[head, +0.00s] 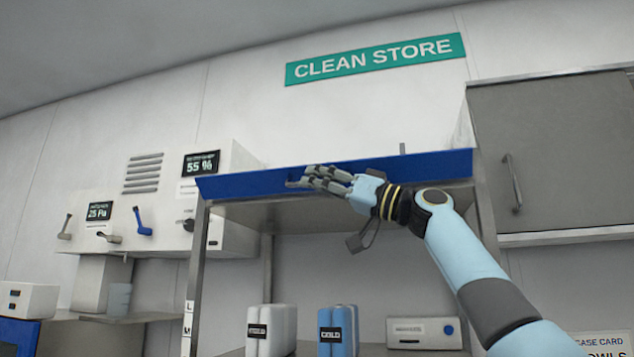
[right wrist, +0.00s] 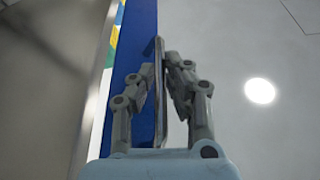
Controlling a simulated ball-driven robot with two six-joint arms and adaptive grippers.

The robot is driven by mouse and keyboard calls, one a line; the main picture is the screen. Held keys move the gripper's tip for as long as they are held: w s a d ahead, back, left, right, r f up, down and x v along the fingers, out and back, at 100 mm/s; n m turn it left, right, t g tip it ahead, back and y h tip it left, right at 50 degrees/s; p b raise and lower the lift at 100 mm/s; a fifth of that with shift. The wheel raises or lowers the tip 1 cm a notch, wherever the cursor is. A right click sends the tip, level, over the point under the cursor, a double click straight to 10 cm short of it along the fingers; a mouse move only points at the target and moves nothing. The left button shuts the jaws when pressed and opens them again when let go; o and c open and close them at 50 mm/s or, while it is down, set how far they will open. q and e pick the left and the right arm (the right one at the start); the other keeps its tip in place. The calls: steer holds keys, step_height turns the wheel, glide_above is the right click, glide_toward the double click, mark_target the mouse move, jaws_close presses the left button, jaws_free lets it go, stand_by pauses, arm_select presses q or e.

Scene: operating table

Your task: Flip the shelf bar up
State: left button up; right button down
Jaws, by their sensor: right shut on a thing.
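The blue shelf bar (head: 245,184) runs along the front top edge of the metal shelf, its broad face toward me. In the head view my right gripper (head: 318,179) is at the bar's middle, in front of its face. In the right wrist view the blue bar (right wrist: 147,25) runs upright beside the fingers. There my right gripper (right wrist: 162,75) is shut on a thin grey edge or tab at the bar. The fingers hide part of it, so how it joins the bar is unclear. My left gripper is not in view.
The metal shelf (head: 195,262) holds white packs (head: 284,325), blue packs (head: 345,325) and a grey box (head: 425,331) below. A grey wall cabinet (head: 560,140) stands close at right. Wall panels with levers (head: 142,222) are at left.

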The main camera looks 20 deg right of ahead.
mark_target(320, 164)
steer(key=shift+r+m+p, duration=0.2)
steer(key=shift+m+p, duration=0.1)
steer(key=shift+m, duration=0.1)
steer(key=shift+d+r+m+t+h+p, duration=0.1)
steer(key=shift+r+m+t+h+p, duration=0.45)
steer(key=shift+m+p, duration=0.45)
steer(key=m+h+p, duration=0.1)
steer(key=m+p, duration=0.1)
steer(key=w+r+m+t+h+p, duration=0.1)
steer(key=m+p, duration=0.2)
steer(key=r+m+h+p, duration=0.1)
steer(key=m+p, duration=0.1)
steer(key=shift+w+d+r+m+t, duration=0.1)
steer(key=shift+w+d+m+t, duration=0.05)
steer(key=shift+d+m+t, duration=0.2)
steer(key=shift+w+d+m+h+p, duration=0.15)
steer(key=shift+m+h+p, duration=0.2)
steer(key=shift+m+p, duration=0.3)
steer(key=shift+w+d+m+h+p, duration=0.15)
steer(key=shift+m+h+p, duration=0.15)
steer(key=shift+m+p, duration=0.3)
steer(key=c, duration=1.4)
jaws_free()
